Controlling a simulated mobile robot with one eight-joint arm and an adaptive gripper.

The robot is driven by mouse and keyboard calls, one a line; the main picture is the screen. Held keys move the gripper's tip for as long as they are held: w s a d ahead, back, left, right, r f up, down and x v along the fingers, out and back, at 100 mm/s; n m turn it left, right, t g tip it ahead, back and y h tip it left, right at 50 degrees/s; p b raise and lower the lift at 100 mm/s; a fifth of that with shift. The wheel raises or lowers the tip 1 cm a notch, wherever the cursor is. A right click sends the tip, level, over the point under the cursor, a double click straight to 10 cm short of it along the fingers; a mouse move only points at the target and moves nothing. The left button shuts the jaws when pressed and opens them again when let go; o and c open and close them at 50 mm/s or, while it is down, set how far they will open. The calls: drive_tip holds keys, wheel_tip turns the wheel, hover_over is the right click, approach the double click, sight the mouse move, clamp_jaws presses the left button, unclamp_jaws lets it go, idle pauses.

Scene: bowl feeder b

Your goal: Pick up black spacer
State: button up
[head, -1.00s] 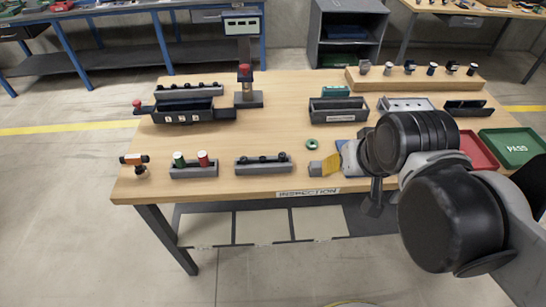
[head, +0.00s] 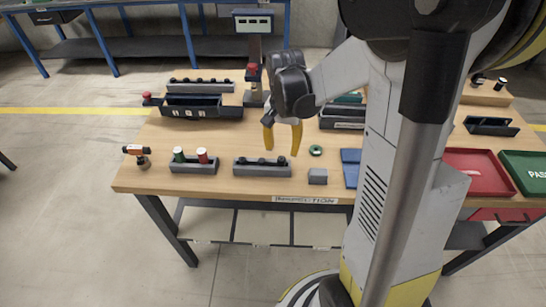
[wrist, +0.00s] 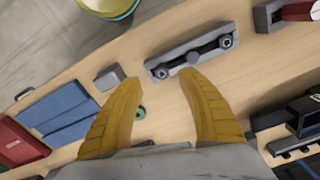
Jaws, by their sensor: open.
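A grey tray (head: 262,170) near the front edge of the table holds small dark round pieces in a row. One of these dark pieces (head: 281,161) sits at its right end; I cannot tell for sure which is the black spacer. In the wrist view the same tray (wrist: 178,62) shows ring-like pieces at both ends (wrist: 226,41) and a dark piece (wrist: 193,57) in the middle. My gripper (head: 281,152) is open and empty, its yellow fingers pointing down above and behind the tray. The fingertips (wrist: 162,82) show apart from the pieces.
A small grey block (head: 318,177) and a green ring (head: 316,150) lie to the right of the tray. A holder with green and red cylinders (head: 194,168) stands to its left. A blue plate (head: 350,168) and red tray (head: 478,172) lie further right.

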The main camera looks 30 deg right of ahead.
sight(281, 160)
wheel_tip(281, 160, down, 7)
drive_tip(key=b, duration=0.3)
drive_tip(key=shift+w, duration=0.15)
clamp_jaws()
